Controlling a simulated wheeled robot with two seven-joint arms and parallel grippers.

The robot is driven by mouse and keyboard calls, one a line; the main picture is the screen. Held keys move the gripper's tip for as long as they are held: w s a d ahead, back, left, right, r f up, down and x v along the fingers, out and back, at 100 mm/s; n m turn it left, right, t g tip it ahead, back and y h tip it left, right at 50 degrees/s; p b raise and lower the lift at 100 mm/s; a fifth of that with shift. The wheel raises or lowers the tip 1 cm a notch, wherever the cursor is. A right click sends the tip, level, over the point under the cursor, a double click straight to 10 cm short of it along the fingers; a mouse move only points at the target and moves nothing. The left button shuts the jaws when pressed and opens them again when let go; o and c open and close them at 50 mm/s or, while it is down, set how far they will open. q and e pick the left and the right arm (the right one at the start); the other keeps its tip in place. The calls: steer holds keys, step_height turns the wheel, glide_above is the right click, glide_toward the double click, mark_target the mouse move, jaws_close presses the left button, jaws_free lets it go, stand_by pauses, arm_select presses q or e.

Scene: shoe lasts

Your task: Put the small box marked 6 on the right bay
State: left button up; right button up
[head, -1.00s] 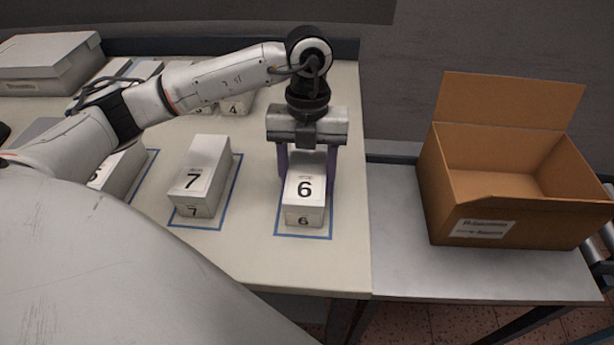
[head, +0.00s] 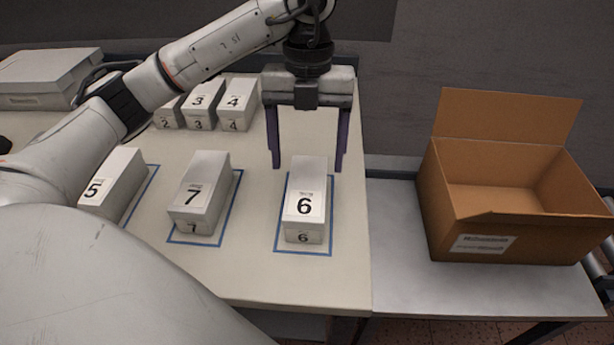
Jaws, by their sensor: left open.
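The small white box marked 6 (head: 304,203) sits upright inside the right blue-outlined bay (head: 303,252) near the table's right edge. My left gripper (head: 307,168) is open and empty, raised above and behind the box. Its two dark purple fingers point down, apart from the box. My right gripper is not in view.
Box 7 (head: 200,190) sits in the middle bay and box 5 (head: 113,184) in the left bay. Boxes 3 (head: 202,100) and 4 (head: 238,100) stand in a back row with another. An open cardboard carton (head: 480,235) stands on the grey table at right.

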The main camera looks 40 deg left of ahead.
arm_select(q)
steer(key=shift+w+a+r, duration=0.1)
steer(key=shift+r, duration=1.2)
